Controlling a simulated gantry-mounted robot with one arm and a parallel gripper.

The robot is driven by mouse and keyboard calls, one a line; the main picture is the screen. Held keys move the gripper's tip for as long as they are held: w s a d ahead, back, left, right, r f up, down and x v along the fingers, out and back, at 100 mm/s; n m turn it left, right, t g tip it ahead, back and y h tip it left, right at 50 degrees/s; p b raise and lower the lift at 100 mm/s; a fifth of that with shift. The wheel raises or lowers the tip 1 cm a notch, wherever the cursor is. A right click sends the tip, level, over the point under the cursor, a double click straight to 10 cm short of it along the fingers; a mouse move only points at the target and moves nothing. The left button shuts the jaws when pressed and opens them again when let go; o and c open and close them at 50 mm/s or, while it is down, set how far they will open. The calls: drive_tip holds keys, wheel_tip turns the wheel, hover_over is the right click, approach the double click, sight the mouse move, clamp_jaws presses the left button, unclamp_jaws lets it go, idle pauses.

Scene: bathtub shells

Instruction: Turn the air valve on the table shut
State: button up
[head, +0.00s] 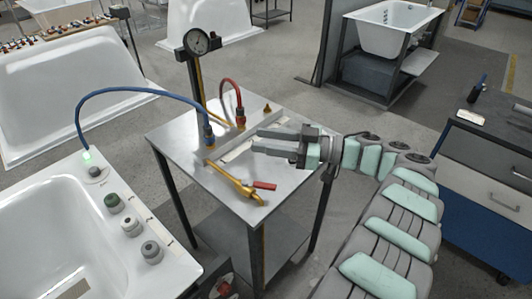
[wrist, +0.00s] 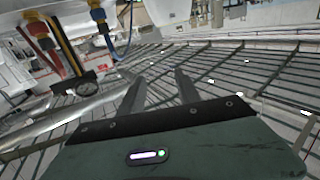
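The air valve (head: 240,187) is a brass pipe-like body lying along the front part of the steel-topped table (head: 185,140). Its short red lever (head: 265,185) points to the right in the head view, at an angle to the brass body. My gripper (head: 256,140) is above the table, behind the valve and apart from it, with its fingers pointing left. The two fingers are spread with nothing between them. They also show spread and empty in the wrist view (wrist: 160,88). I cannot make out the valve in the wrist view.
A blue hose (head: 140,91) and a red hose (head: 228,82) join fittings at the table's back left. A pressure gauge (head: 196,41) stands on a post behind. A white tub (head: 60,235) is at front left. A grey cabinet (head: 490,165) is at right.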

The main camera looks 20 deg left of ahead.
wheel_tip(320, 180, up, 4)
drive_tip(key=shift+r+p, duration=0.1)
drive_tip(key=shift+p, duration=0.3)
drive_tip(key=shift+c, duration=0.3)
